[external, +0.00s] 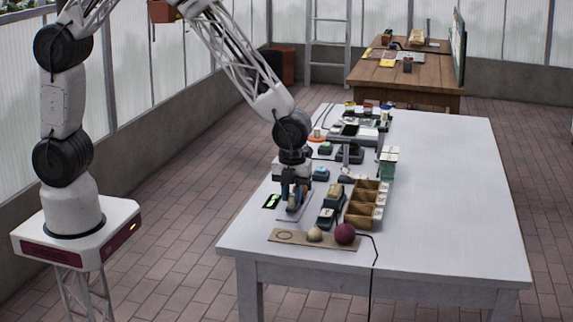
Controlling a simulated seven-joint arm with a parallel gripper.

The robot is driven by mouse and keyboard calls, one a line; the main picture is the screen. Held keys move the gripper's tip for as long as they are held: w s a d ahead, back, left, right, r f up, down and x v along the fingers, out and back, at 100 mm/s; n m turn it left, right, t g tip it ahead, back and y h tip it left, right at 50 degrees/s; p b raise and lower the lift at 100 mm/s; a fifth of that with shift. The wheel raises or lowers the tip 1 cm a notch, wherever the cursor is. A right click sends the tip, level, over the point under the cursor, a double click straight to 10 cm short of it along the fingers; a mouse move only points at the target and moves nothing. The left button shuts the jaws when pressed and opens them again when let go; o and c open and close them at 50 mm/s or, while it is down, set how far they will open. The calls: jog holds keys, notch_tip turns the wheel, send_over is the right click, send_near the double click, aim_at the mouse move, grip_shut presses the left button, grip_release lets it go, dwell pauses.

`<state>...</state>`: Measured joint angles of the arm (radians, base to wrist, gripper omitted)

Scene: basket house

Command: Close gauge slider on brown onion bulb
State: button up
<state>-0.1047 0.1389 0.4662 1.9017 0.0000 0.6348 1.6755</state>
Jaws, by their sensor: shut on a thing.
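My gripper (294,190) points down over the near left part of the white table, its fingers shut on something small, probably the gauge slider. The gauge (296,213) shows as a grey, flat piece below the fingers, with a small dark unit with a green display (271,201) at its left. Its slider is hidden or too small to make out at the fingers. I cannot make out a brown onion bulb in the gauge. A tan board (272,236) in front carries an empty ring mark, a pale bulb (314,234) and a dark red bulb (345,234).
A wooden compartment box (358,216) and dark small devices (327,218) stand right of my gripper. More small gear (350,153) fills the table behind. A dark cable (376,255) hangs over the front edge. The right side of the white table (450,200) is clear.

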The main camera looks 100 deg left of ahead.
jog(key=shift+a, duration=2.05)
dwell(2.4)
jog(key=o, duration=1.6)
jog(key=shift+c, duration=0.2)
jog(key=shift+r, duration=0.1)
jog(key=shift+r, duration=3.4)
jog(key=shift+r, duration=0.1)
